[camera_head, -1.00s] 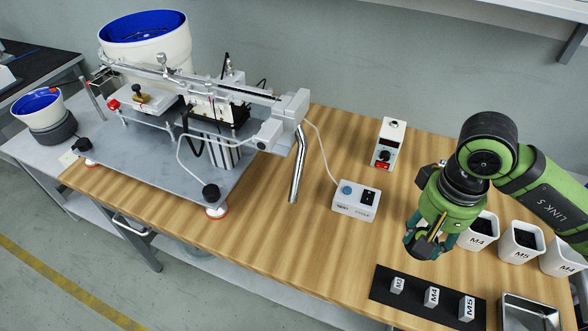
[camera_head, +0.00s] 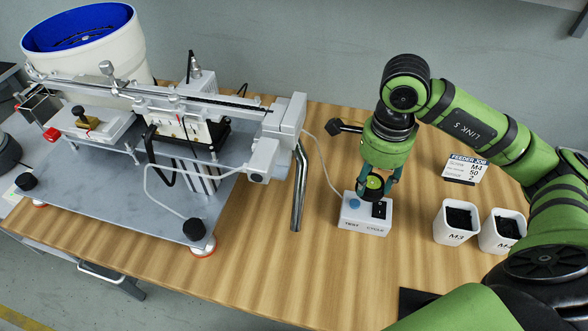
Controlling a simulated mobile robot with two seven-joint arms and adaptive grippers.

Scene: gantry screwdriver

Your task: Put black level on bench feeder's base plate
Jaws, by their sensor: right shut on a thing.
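My right gripper (camera_head: 376,190) points down and is shut on the black level (camera_head: 375,196), a small round black piece with a yellow-green centre. In the picture they are in front of the white test box; I cannot tell how high above it. The bench feeder's grey base plate (camera_head: 110,195) lies to the left, with its right edge some way from the gripper. The plate's front part is mostly bare, with black knobs at its corners. My left gripper is not in view.
White screw cups (camera_head: 455,222) are at the right.

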